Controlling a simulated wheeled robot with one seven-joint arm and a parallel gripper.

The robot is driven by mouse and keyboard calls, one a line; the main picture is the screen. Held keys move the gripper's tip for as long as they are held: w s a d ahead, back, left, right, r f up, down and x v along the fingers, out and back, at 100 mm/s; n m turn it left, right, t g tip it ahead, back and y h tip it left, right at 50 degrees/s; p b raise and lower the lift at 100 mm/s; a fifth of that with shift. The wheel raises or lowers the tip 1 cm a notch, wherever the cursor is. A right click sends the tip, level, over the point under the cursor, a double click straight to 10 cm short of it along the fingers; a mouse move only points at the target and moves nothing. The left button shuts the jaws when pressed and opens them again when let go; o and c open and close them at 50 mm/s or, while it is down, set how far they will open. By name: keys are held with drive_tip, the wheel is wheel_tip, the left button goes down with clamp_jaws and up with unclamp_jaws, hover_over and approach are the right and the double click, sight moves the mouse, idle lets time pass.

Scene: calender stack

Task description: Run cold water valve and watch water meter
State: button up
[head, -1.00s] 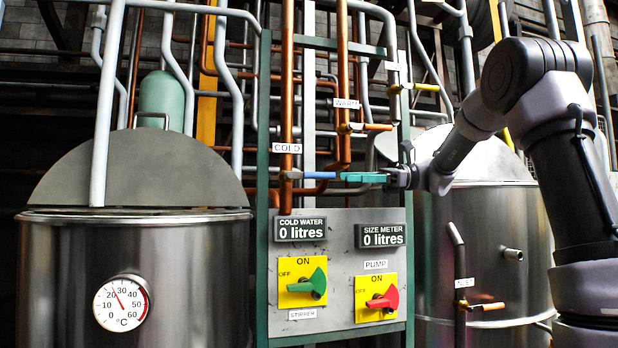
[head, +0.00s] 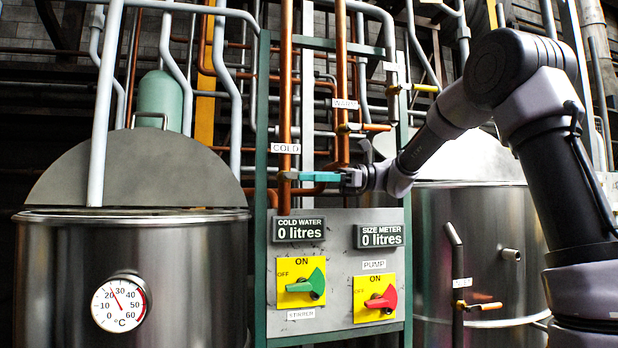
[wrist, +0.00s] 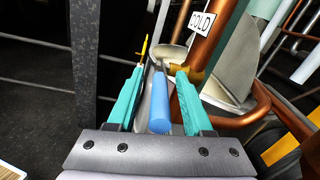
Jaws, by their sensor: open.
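The cold water valve has a blue lever handle (wrist: 160,105) on the copper pipe (head: 285,75) marked COLD. In the head view the handle is mostly hidden behind my gripper's teal fingers. My gripper (wrist: 158,72) is open, with one finger on each side of the blue handle in the wrist view. Narrow gaps show between handle and fingers, and whether either finger touches it I cannot tell. In the head view my gripper (head: 305,176) reaches in from the right, level, just below the COLD label. The cold water meter (head: 299,229) below reads 0 litres.
The size meter (head: 380,236) also reads 0 litres. Below are a green stirrer switch (head: 308,285) and a red pump switch (head: 382,300). The WARM pipe (head: 341,80) stands close behind my gripper. Steel tanks (head: 60,270) flank the panel.

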clamp_jaws()
idle(1.4)
